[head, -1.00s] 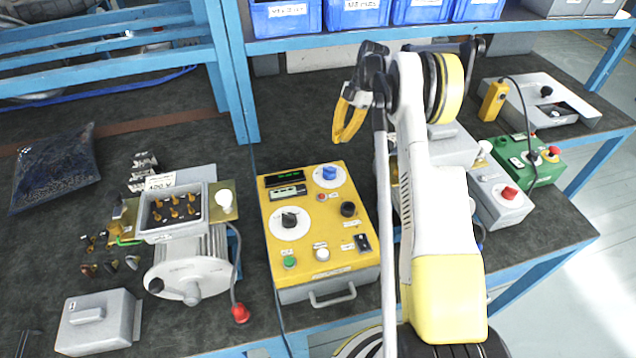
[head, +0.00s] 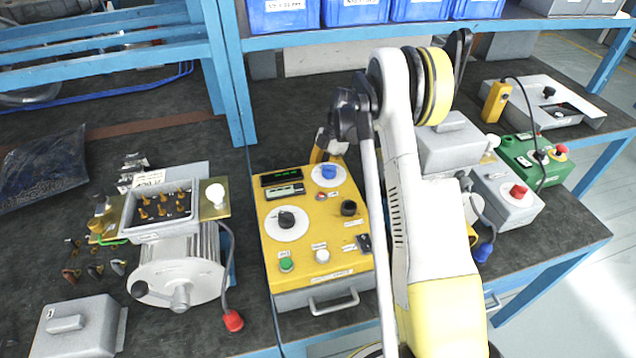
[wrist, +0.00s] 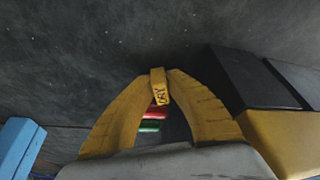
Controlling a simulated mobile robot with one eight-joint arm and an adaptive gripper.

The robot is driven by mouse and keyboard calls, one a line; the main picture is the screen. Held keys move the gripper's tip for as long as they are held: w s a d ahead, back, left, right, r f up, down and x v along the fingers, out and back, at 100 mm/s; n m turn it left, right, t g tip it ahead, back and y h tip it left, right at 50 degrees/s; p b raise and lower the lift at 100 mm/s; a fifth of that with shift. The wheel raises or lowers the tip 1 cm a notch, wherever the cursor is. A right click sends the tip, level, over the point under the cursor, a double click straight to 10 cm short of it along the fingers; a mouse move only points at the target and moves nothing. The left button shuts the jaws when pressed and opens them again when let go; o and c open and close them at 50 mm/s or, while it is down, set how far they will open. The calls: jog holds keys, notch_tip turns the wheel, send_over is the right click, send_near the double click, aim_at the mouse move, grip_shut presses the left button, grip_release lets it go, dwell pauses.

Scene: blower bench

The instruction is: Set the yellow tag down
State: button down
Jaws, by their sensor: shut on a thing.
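The yellow tag (wrist: 159,87) is a small block with dark lettering that seems to read "DRY". It sits between the tips of my gripper's yellow fingers (wrist: 158,76) in the wrist view, above or on the dark bench top (wrist: 110,35); I cannot tell whether it touches the bench. In the head view my gripper (head: 318,152) points down just behind the back edge of the yellow test box (head: 335,235). The tag cannot be made out there.
The yellow test box (wrist: 275,130) stands close to the right of my fingers in the wrist view. A blue shelf post (head: 238,75) rises to the left. The motor with its open terminal box (head: 180,265) is left, and grey boxes (head: 448,150) are right.

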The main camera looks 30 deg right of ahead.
jog(key=shift+r, duration=0.1)
jog(key=c, duration=1.8)
grip_release()
jog(key=shift+f, duration=0.2)
jog(key=o, duration=0.4)
jog(key=shift+c, duration=0.2)
jog(key=shift+r, duration=0.1)
